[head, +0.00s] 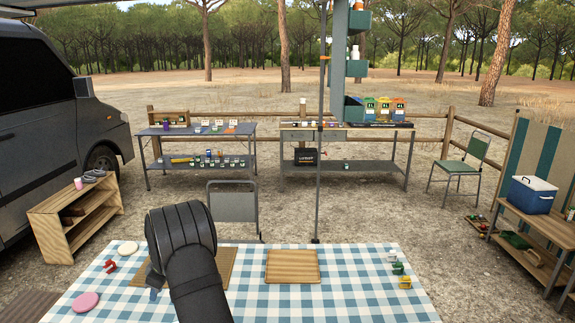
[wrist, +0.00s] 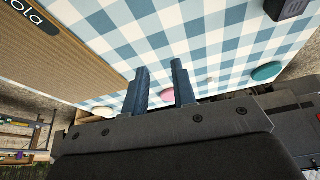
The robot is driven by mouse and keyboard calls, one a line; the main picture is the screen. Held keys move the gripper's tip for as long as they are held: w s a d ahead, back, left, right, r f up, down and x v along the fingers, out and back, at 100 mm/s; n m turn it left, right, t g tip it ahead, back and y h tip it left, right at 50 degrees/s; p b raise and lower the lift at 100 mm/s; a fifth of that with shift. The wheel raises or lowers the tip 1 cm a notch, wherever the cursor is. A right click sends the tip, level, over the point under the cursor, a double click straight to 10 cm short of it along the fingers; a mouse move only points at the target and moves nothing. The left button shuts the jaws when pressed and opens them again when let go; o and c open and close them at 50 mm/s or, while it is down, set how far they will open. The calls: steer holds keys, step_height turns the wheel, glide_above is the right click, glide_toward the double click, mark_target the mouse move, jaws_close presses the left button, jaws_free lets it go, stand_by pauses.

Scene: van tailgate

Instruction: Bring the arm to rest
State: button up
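My arm (head: 190,262) reaches over the blue-and-white checked tablecloth (head: 345,300) in the head view and hides most of my gripper there. In the wrist view my gripper (wrist: 160,66) has its two fingers apart, with nothing between them. Behind the fingers lies the checked cloth (wrist: 200,35). A pink disc (wrist: 167,95) shows beyond the gap, apart from the fingers. A brown mat (wrist: 60,50) with lettering lies to their left. In the head view this mat (head: 222,262) is partly hidden by my arm.
A slatted wooden board (head: 292,266) lies mid-table. The pink disc (head: 85,301), a white disc (head: 128,248) and a red item (head: 110,266) lie left. Small green (head: 398,268) and yellow (head: 405,282) items stand right. A chair (head: 232,203) stands behind the table. A thin pole (head: 318,150) rises beyond it.

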steer(key=a+f, duration=0.2)
steer(key=a, duration=0.8)
steer(key=shift+s+a+f, duration=0.15)
steer(key=shift+s+a, duration=0.15)
steer(key=s+d+r, duration=0.1)
steer(key=d, duration=0.9)
steer(key=d+r, duration=0.1)
steer(key=d, duration=0.9)
steer(key=shift+s+d+r+n, duration=0.25)
steer(key=shift+s+r+n, duration=0.05)
steer(key=shift+s, duration=0.1)
steer(key=shift+a, duration=0.1)
